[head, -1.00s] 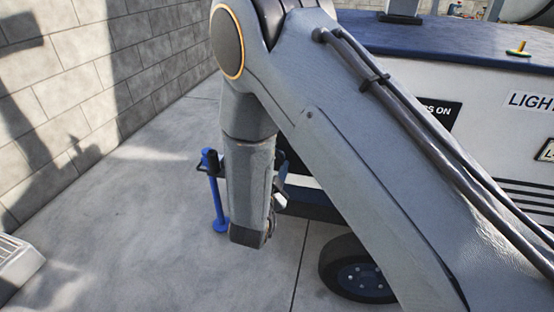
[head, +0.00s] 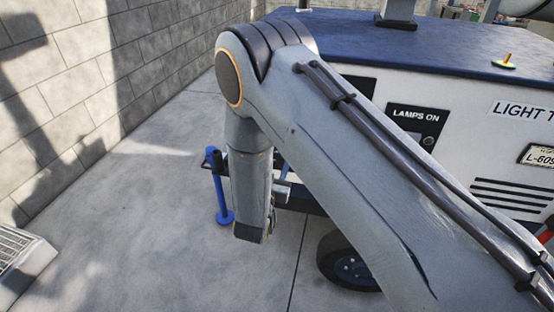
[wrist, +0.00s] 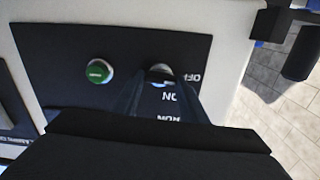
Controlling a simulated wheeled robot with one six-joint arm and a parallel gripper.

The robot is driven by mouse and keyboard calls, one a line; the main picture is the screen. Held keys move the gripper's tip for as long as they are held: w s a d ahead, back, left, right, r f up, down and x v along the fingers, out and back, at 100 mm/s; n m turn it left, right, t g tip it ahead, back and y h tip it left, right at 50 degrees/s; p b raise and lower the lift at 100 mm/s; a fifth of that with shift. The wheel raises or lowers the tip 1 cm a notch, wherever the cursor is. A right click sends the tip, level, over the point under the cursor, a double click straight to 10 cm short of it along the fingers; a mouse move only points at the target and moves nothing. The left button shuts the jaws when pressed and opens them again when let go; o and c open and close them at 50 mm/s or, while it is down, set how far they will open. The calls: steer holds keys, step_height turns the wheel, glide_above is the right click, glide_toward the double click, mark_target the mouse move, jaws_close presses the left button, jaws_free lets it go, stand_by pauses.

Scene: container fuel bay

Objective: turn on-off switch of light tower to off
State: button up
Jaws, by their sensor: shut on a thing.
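The light tower (head: 460,138) is a white cabinet with a dark blue top on the right of the head view. In the wrist view its black switch panel (wrist: 70,50) fills the upper middle. The on-off switch (wrist: 161,70) is a small knob with a pale top, beside upside-down OFF and ON labels. My gripper (wrist: 160,88) is shut on this switch, with dark fingers on both sides of it. The fingers partly hide the knob, so I cannot tell which label it points at.
A green button (wrist: 99,71) sits left of the switch on the same panel. In the head view a LAMPS ON panel (head: 414,122) is on the cabinet. A blue jack stand (head: 222,190) and a wheel (head: 350,268) are low down. A block wall (head: 90,90) runs along the left.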

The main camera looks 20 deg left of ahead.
steer(key=shift+n, duration=0.5)
steer(key=o, duration=1)
steer(key=shift+o, duration=0.2)
steer(key=shift+s, duration=0.1)
steer(key=s, duration=0.7)
steer(key=shift+s+p, duration=0.35)
steer(key=shift+p, duration=0.05)
